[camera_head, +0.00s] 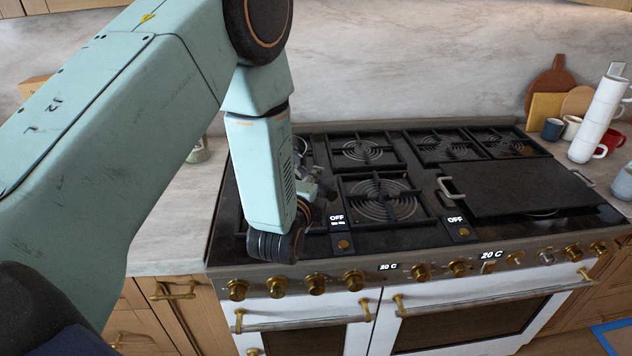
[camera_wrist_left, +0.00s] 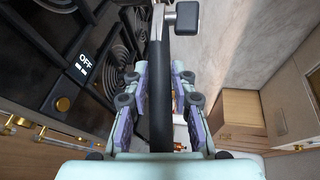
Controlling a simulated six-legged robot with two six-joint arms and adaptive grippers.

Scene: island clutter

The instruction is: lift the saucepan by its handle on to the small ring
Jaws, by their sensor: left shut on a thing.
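My left gripper (camera_head: 318,190) is over the left part of the black stove, largely hidden behind its own arm in the head view. In the left wrist view its fingers (camera_wrist_left: 159,80) are shut on a long black handle (camera_wrist_left: 160,115), one pair on each side. I take this as the saucepan's handle; the pan's body is hidden or cut off. Small burner rings (camera_head: 363,151) show at the back, and a larger ring (camera_head: 380,203) at the front middle. I cannot tell whether the pan is clear of the stove. My right gripper is not in view.
A black griddle plate (camera_head: 520,188) with metal handles covers the right front of the stove. A stack of white cups (camera_head: 597,120), smaller cups (camera_head: 553,129) and cutting boards (camera_head: 553,88) stand at the right. Brass knobs (camera_head: 316,284) line the front. Marble wall behind.

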